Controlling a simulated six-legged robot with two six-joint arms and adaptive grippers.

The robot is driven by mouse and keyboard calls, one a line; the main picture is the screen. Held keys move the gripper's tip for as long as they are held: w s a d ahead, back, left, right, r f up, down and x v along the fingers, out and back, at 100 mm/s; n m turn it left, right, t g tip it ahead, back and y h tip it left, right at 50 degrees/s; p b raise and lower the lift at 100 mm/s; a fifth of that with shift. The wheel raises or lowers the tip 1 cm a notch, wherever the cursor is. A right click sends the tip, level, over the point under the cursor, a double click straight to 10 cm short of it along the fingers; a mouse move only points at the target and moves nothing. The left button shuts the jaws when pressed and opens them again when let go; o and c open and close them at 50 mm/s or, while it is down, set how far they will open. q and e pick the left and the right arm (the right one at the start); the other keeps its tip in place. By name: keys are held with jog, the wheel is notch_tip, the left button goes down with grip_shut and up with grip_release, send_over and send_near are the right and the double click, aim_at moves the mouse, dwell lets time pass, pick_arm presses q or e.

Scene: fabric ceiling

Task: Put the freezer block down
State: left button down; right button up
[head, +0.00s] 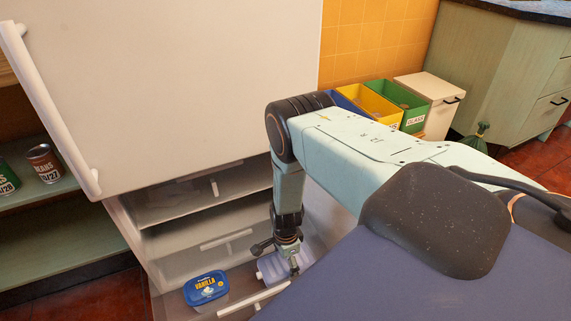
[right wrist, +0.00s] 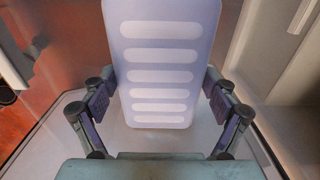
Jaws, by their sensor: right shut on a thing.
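The freezer block (right wrist: 163,55) is pale lavender with a row of white rounded slots. In the right wrist view it lies between the two finger pads of my right gripper (right wrist: 160,103), which is shut on it. In the head view the block (head: 268,271) shows beneath my right gripper (head: 287,262), inside the outline of the pulled-out freezer drawer (head: 238,309). I cannot tell whether the block touches the drawer floor. A blue vanilla tub (head: 206,289) sits in the drawer to the left of the block. My left gripper is not in view.
More drawers (head: 205,250) sit behind the pulled-out one. Cans (head: 43,163) stand on a shelf at left. Recycling bins (head: 368,105) stand at the back right. The drawer has a little free floor.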

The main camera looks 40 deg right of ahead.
aim_at(286, 270)
jog(key=shift+f, duration=0.5)
jog(key=shift+f+b, duration=0.55)
jog(key=shift+w+f+b, duration=0.1)
jog(key=shift+f+b, duration=0.75)
jog(key=shift+f, duration=0.7)
jog(key=shift+f, duration=0.1)
jog(key=shift+f, duration=0.15)
jog(key=o, duration=1.4)
jog(key=shift+c, duration=0.2)
jog(key=shift+r, duration=0.2)
notch_tip(286, 270, up, 12)
jog(key=p, duration=0.7)
jog(key=shift+p, duration=0.35)
